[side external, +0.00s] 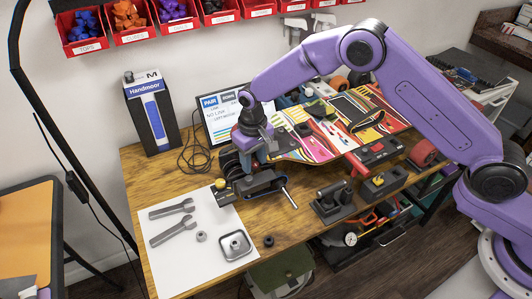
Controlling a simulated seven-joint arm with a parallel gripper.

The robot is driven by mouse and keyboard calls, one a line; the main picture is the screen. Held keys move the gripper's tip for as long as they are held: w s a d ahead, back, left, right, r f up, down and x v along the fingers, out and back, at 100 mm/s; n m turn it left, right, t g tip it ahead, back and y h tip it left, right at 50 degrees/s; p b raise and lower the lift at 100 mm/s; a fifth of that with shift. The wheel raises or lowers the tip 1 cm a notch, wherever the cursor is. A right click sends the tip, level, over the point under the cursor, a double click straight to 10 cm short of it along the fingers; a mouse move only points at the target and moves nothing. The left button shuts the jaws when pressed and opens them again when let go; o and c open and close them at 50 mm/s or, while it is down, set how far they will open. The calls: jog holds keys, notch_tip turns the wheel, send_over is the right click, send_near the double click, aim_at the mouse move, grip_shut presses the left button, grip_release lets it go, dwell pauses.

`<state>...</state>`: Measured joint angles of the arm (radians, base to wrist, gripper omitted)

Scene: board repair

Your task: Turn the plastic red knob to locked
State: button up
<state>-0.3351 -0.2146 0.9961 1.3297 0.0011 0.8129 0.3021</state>
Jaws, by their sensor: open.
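A small dark box (368,154) on the right part of the table carries a red knob-like part (377,147) on its top. A red handle-like piece sticks out at the box's front left. I cannot tell which of these red parts is the plastic red knob, nor its turn position. My gripper (257,153) points down over the middle of the table, near the left end of a colourful board, well left of the dark box. It is open; its fingertips are small and partly merge with the dark things behind them.
A dark vise-like device (258,184) with a silver bar stands just below my gripper. A white sheet (186,262) holds wrenches and a small tray. A screen (220,116) stands behind.

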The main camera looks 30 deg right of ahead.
aim_at(255, 164)
jog(key=shift+d+n, duration=0.2)
jog(key=shift+n, duration=0.1)
jog(key=n, duration=0.4)
jog(key=shift+w, duration=0.1)
jog(key=n, duration=1.3)
jog(key=shift+a+n, duration=0.1)
jog(key=shift+n, duration=0.2)
notch_tip(255, 164, up, 18)
jog(key=f, duration=0.1)
jog(key=s+d+r+m, duration=0.2)
jog(key=s+d, duration=0.2)
jog(key=s, duration=0.6)
jog(key=s+d+r+m, duration=0.2)
jog(key=s+d, duration=0.3)
jog(key=s, duration=0.5)
jog(key=shift+d+m, duration=0.2)
jog(key=shift+m, duration=0.1)
jog(key=shift+r, duration=0.1)
